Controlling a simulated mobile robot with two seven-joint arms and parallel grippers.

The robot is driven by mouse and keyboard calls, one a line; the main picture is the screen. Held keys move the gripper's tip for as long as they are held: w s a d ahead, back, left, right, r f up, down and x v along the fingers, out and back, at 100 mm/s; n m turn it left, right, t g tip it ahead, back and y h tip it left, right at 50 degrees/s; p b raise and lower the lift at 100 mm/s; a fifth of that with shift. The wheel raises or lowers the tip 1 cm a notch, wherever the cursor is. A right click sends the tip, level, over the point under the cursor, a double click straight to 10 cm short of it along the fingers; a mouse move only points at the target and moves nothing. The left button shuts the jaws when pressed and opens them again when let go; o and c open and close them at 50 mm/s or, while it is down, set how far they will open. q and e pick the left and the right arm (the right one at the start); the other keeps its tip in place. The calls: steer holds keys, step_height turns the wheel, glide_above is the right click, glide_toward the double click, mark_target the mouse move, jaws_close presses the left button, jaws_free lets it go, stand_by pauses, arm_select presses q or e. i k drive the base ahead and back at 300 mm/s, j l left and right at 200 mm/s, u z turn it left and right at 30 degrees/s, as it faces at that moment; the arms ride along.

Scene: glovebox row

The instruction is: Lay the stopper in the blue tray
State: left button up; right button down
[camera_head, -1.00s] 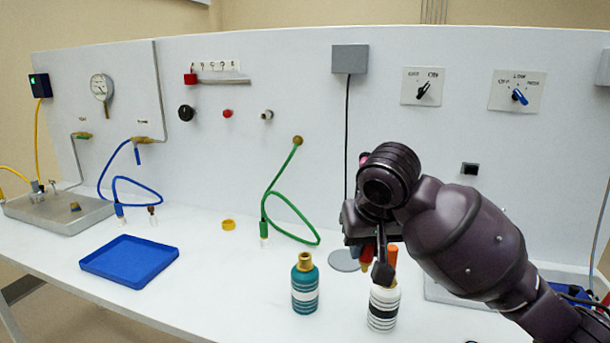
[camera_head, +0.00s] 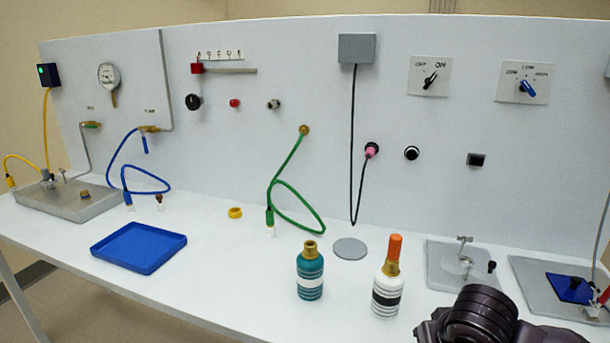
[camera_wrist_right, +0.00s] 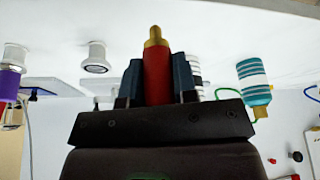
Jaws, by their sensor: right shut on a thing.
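My right gripper (camera_wrist_right: 157,75) is shut on a red stopper (camera_wrist_right: 157,88) with a brass tip, shown in the right wrist view. In the head view only part of my right arm shows at the bottom right, and its gripper and the held stopper are out of frame. The blue tray (camera_head: 112,254) lies empty on the table at the left, far from that arm. A teal bottle (camera_head: 310,283) with an open brass neck stands mid-table. Beside it a white banded bottle (camera_head: 386,296) has an orange stopper (camera_head: 395,247) on its brass neck. My left gripper is not in view.
A green hose (camera_head: 285,195) hangs to the table, with a yellow ring (camera_head: 235,212) left of it. A grey disc (camera_head: 350,248) lies behind the bottles. A metal tray (camera_head: 75,200) stands at the far left. The table between blue tray and teal bottle is clear.

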mark_target(127, 253)
steer(key=k, duration=0.4)
steer(key=k+u, duration=0.15)
steer(key=u, duration=0.2)
steer(key=k+u, duration=0.1)
steer(key=u, duration=0.3)
steer(key=i+u, duration=0.15)
steer(key=u, duration=0.3)
steer(key=i+u, duration=0.15)
steer(key=u, duration=0.3)
steer(key=i+l, duration=0.2)
steer(key=i, duration=0.35)
steer(key=i+l, duration=0.2)
steer(key=i, duration=0.35)
steer(key=i+l, duration=0.2)
steer(key=i, duration=0.35)
